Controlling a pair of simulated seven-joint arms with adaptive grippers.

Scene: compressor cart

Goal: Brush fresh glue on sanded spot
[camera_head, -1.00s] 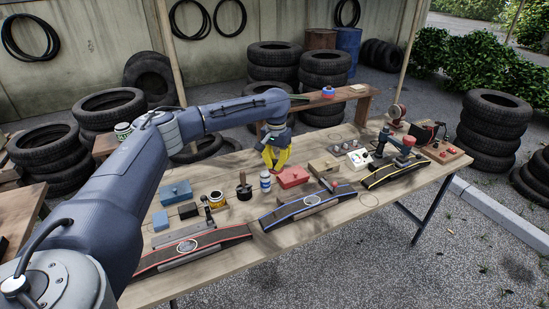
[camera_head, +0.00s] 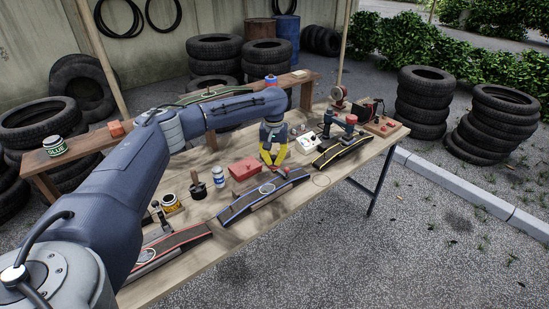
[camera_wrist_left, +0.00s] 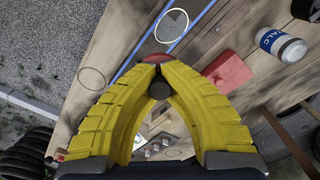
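A blue-edged dark strip (camera_head: 242,205) lies on the table, with a pale ring (camera_head: 267,188) marking a spot on it; the ring also shows in the wrist view (camera_wrist_left: 171,26). My left gripper (camera_head: 273,164) has yellow fingers and points down beside the strip's far edge. Its fingertips (camera_wrist_left: 159,66) are close together, on either side of a small dark round part (camera_wrist_left: 158,89). A red-ended piece (camera_head: 283,172) is just below the tips; whether it is gripped is unclear. A can marked GLUE (camera_head: 56,147) stands on the back bench. A yellow-labelled jar (camera_head: 171,203) is beside my arm. My right gripper is out of view.
A talc bottle (camera_head: 218,177), a black-handled tool (camera_head: 198,187) and a red box (camera_head: 244,168) stand behind the strip. A red-edged strip (camera_head: 190,237) is left; a yellow-edged strip (camera_head: 338,151) is right. A white box (camera_head: 306,142) sits behind my gripper.

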